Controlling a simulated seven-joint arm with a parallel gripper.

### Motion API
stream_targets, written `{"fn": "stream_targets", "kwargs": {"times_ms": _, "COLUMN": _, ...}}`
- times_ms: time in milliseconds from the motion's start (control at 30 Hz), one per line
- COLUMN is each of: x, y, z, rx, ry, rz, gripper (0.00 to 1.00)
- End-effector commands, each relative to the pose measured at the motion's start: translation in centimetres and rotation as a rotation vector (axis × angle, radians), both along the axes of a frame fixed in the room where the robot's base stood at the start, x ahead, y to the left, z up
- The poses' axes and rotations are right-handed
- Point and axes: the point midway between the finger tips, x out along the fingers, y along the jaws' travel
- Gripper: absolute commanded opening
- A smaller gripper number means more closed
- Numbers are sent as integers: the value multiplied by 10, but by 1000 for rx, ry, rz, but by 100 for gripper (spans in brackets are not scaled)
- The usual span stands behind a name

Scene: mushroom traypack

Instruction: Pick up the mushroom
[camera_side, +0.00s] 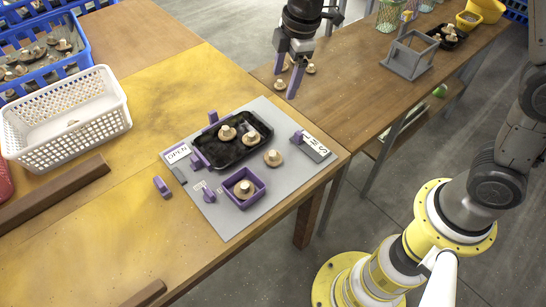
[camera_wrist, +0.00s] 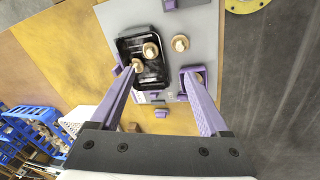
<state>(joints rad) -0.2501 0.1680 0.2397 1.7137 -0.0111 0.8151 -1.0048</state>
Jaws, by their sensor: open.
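My gripper (camera_side: 286,84) hangs open and empty in the side view, past the far edge of the grey board; its purple fingers (camera_wrist: 162,74) stand wide apart in the wrist view. Two tan mushrooms sit in the black tray, one on the left (camera_side: 227,132) and one on the right (camera_side: 251,138). Another mushroom (camera_side: 272,157) sits on the grey board beside the tray; it also shows in the wrist view (camera_wrist: 181,43). One more mushroom (camera_side: 244,187) is inside the purple square box (camera_side: 262,183). The right finger partly hides that box in the wrist view.
The black tray (camera_side: 214,159) lies on the grey board (camera_side: 229,224) between purple posts. A white basket (camera_side: 60,128) and blue crates (camera_side: 70,42) stand at the left. Small mushrooms (camera_side: 279,84) lie on the brown table near my fingers. A grey frame stand (camera_side: 407,62) is farther right.

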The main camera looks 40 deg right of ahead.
Motion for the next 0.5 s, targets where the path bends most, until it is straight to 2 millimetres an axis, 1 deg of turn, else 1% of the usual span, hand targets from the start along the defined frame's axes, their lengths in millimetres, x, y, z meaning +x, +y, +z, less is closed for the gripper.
{"fn": "stream_targets", "kwargs": {"times_ms": 33, "x": 5, "y": 11, "z": -24, "rx": -13, "ry": 42, "rz": 27, "gripper": 80}}
{"fn": "stream_targets", "kwargs": {"times_ms": 100, "x": 8, "y": 22, "z": -49, "rx": -25, "ry": 86, "rz": 48, "gripper": 80}}
{"fn": "stream_targets", "kwargs": {"times_ms": 200, "x": 5, "y": 32, "z": -78, "rx": -42, "ry": 140, "rz": 70, "gripper": 80}}
{"fn": "stream_targets", "kwargs": {"times_ms": 300, "x": -1, "y": 37, "z": -95, "rx": -54, "ry": 177, "rz": 85, "gripper": 80}}
{"fn": "stream_targets", "kwargs": {"times_ms": 467, "x": -4, "y": 41, "z": -112, "rx": -58, "ry": 187, "rz": 93, "gripper": 80}}
{"fn": "stream_targets", "kwargs": {"times_ms": 500, "x": -4, "y": 40, "z": -119, "rx": -58, "ry": 188, "rz": 92, "gripper": 80}}
